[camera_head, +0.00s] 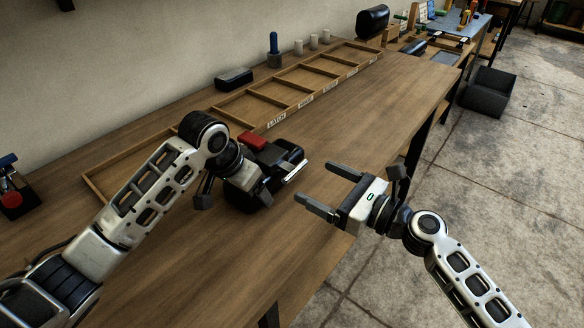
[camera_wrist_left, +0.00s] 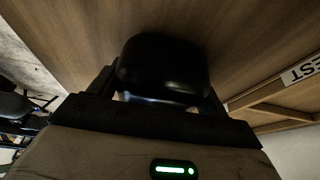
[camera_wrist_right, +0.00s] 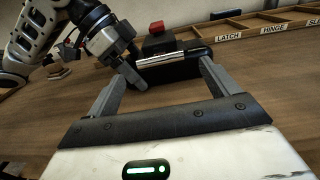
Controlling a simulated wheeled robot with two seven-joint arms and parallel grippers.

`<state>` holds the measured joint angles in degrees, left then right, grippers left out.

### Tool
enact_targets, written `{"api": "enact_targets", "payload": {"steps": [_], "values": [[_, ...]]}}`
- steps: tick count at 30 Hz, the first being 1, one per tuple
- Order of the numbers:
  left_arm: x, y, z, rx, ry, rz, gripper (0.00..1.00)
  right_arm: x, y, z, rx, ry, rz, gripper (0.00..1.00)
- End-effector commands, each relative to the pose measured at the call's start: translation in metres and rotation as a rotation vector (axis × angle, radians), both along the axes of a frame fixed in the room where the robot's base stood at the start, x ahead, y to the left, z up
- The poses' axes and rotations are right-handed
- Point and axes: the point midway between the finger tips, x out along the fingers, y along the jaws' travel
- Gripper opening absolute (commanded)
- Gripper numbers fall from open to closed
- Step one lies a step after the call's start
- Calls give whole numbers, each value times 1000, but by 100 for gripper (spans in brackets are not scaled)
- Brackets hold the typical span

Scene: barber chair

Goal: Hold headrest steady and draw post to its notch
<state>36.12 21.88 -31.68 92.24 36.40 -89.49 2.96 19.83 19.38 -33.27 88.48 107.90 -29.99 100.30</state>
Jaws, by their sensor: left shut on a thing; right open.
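The black headrest (camera_head: 287,150) sits on the wooden workbench, partly hidden behind my left gripper (camera_head: 240,192). In the left wrist view a glossy dark part of the headrest (camera_wrist_left: 165,65) lies between the fingers, and the gripper is shut on it. A bright metal post (camera_head: 295,172) shows along the headrest's right side. The post (camera_wrist_right: 168,58) also shows across the headrest in the right wrist view. A red block (camera_head: 252,140) is at the headrest's far side. My right gripper (camera_head: 314,183) is open and empty, right of the post and apart from it.
A long divided wooden tray (camera_head: 268,123) with labels such as LATCH and HINGE runs along the wall behind. A black box (camera_head: 234,78) and a blue-handled tool (camera_head: 274,45) stand beyond it. The bench (camera_head: 385,105) is clear to the far right; its edge passes under my right gripper.

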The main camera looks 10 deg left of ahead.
Motion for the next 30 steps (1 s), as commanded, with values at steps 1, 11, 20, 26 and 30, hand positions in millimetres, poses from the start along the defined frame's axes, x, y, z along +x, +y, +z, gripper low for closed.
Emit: {"api": "enact_targets", "payload": {"steps": [1, 11, 20, 26, 30], "values": [[1, 0, 1, -1, -3, 1, 30, 6, 11, 2, 2, -2, 2, 87], [1, 0, 1, -1, -3, 1, 30, 33, 57, 1, 0, -1, 1, 87], [1, 0, 1, -1, -4, 1, 30, 37, 66, 0, -3, -3, 1, 87], [1, 0, 2, -1, -4, 1, 30, 37, 66, 0, -2, -2, 1, 70], [1, 0, 2, -1, -4, 1, 30, 37, 66, 0, -2, -2, 1, 38]]}}
